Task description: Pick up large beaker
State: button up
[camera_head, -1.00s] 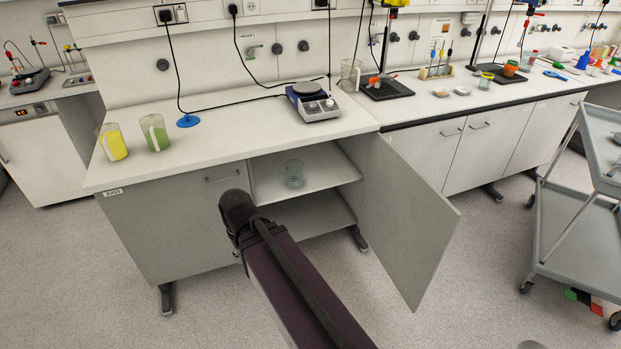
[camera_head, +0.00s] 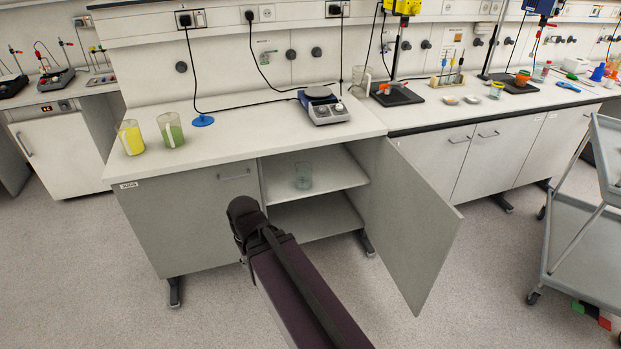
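A clear glass beaker (camera_head: 303,176) stands upright on the upper shelf inside the open cabinet (camera_head: 340,168) under the bench. It looks empty and has free shelf around it. My arm reaches in from the bottom of the view, and its dark joint (camera_head: 245,222) is in front of the cabinet's left part, apart from the beaker in the picture. My gripper itself does not show. A jug with yellow liquid (camera_head: 131,138) and a jug with green liquid (camera_head: 171,130) stand on the bench top at the left. An empty clear jug (camera_head: 360,80) stands farther back.
The cabinet door (camera_head: 415,225) stands open to the right and juts into the room. A hotplate (camera_head: 324,106) sits on the bench (camera_head: 240,140) above the cabinet. A grey trolley (camera_head: 570,245) stands at the right. The floor (camera_head: 470,290) between door and trolley is clear.

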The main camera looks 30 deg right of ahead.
aim_at(303, 169)
jog(key=u, duration=0.1)
jog(key=i, duration=0.95)
jog(key=z, duration=0.05)
